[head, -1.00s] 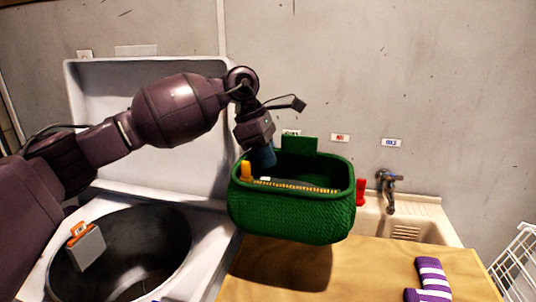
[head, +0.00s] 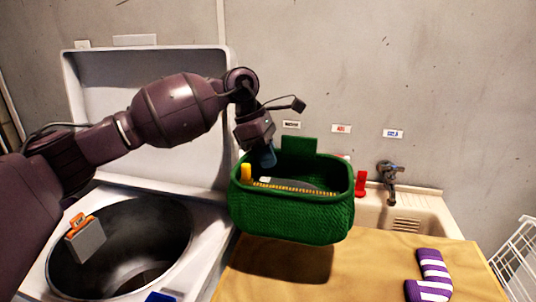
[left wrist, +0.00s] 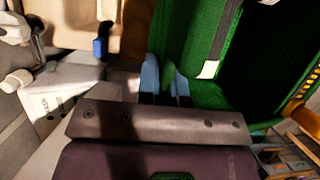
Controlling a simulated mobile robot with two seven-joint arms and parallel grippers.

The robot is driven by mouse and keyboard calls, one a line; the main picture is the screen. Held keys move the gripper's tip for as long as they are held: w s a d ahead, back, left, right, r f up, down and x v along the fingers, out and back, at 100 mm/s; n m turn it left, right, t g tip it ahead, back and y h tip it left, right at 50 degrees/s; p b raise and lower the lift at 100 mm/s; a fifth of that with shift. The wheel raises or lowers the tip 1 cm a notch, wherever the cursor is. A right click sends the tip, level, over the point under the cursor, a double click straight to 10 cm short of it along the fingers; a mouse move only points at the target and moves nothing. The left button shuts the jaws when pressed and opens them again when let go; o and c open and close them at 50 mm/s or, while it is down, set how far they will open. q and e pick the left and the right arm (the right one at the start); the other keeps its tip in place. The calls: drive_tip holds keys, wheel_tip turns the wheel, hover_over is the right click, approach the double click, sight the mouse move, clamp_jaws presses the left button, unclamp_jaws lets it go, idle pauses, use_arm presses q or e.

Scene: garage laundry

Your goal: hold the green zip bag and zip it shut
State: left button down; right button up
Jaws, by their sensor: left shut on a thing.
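The green zip bag (head: 290,222) hangs above the tan work surface, with its top gaping open. A yellow toothed zip (head: 295,188) runs along its mouth, and a yellow-orange tab (head: 246,171) stands at the left end. A green flap (head: 299,150) rises at the back rim. My left gripper (head: 267,158) reaches down to the bag's back left rim and is shut on it. In the left wrist view, the blue fingers (left wrist: 165,82) pinch the green wall of the bag (left wrist: 200,40). My right gripper is not in view.
An open-topped drum (head: 125,240) stands at left under a raised lid (head: 140,110). A grey box with an orange top (head: 86,240) shows over it. A sink with a tap (head: 390,180) is behind right. A purple striped sock (head: 432,275) lies on the tan surface (head: 380,265).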

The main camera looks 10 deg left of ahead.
use_arm(q)
drive_tip(key=shift+f+b, duration=1.7)
drive_tip(key=shift+f, duration=4.5)
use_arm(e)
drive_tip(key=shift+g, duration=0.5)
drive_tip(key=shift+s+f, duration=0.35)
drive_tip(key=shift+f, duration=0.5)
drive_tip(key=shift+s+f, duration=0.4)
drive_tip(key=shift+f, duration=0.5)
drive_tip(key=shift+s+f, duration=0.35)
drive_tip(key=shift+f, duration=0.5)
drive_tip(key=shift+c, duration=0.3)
